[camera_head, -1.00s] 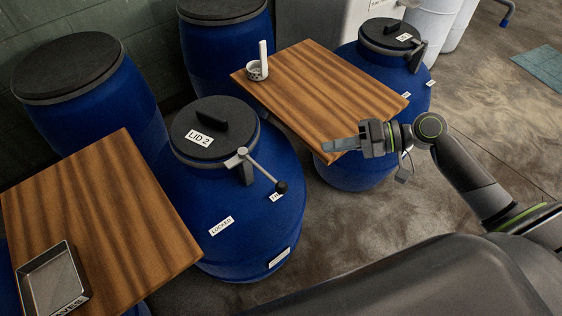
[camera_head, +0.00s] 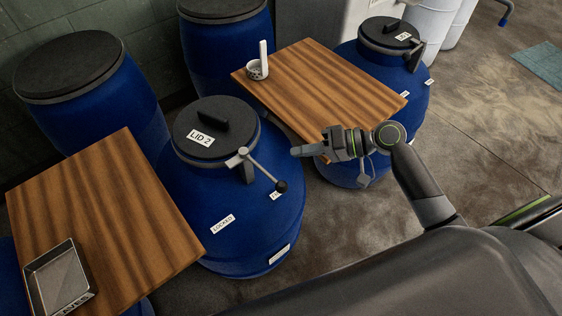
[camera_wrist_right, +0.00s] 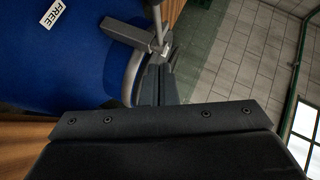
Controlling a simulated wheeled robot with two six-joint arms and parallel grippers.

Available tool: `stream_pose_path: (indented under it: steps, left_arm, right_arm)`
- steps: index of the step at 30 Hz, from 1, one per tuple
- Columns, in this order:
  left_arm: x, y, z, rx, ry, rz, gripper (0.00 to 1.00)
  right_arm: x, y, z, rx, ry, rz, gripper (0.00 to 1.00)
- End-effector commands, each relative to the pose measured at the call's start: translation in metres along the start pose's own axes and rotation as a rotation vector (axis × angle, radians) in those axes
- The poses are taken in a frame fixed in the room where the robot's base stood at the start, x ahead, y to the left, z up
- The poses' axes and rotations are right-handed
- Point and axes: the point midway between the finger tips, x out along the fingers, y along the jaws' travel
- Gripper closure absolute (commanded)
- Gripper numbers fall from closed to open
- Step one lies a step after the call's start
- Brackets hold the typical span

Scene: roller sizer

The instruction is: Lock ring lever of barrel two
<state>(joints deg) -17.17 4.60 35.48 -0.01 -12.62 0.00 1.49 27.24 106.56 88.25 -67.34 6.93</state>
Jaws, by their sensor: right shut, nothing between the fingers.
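Barrel two (camera_head: 240,225) is a blue barrel with a black lid (camera_head: 205,128) marked LID 2. Its ring lever (camera_head: 264,169) is a thin grey rod with a black knob (camera_head: 281,186), pointing to the lower right beside a partly covered label (camera_head: 275,195). A LOCKED label (camera_head: 223,224) sits farther left on the barrel. My right gripper (camera_head: 298,151) is shut and empty, right of the lever and apart from it in the head view. In the right wrist view, the FREE label (camera_wrist_right: 54,13) and the lever's grey block (camera_wrist_right: 127,33) show near the fingers (camera_wrist_right: 158,86).
Another wooden board (camera_head: 110,215) at left holds a metal tray (camera_head: 60,280). More blue barrels stand behind. The floor (camera_head: 480,130) at right is clear.

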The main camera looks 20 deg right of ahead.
Motion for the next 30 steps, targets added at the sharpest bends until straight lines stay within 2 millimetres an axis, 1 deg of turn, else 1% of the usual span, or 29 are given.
stream_pose_path:
  steps: [1,6,9,13,19,30]
  left_arm:
    - [-0.004,-0.001,0.000,0.000,0.000,0.000,0.00]
    - [-0.012,-0.001,-0.001,0.000,0.000,0.000,0.00]
    - [-0.019,-0.002,-0.002,0.000,0.000,0.000,0.00]
    - [-0.023,-0.002,-0.002,0.000,0.000,0.000,0.00]
    - [-0.026,-0.003,-0.003,0.000,0.000,0.000,0.00]
    - [-0.025,-0.003,-0.003,0.000,0.000,0.000,0.00]
  right_arm:
    - [0.008,-0.004,-0.001,0.002,0.002,-0.006,1.00]
    - [0.032,-0.003,0.000,0.003,0.000,-0.004,1.00]
    - [0.040,-0.003,0.011,0.004,0.000,-0.003,1.00]
    - [0.050,-0.002,0.021,0.003,0.000,-0.001,1.00]
    - [0.056,-0.001,0.028,0.000,0.000,0.000,1.00]
    - [0.057,0.000,0.029,0.000,0.001,0.001,1.00]
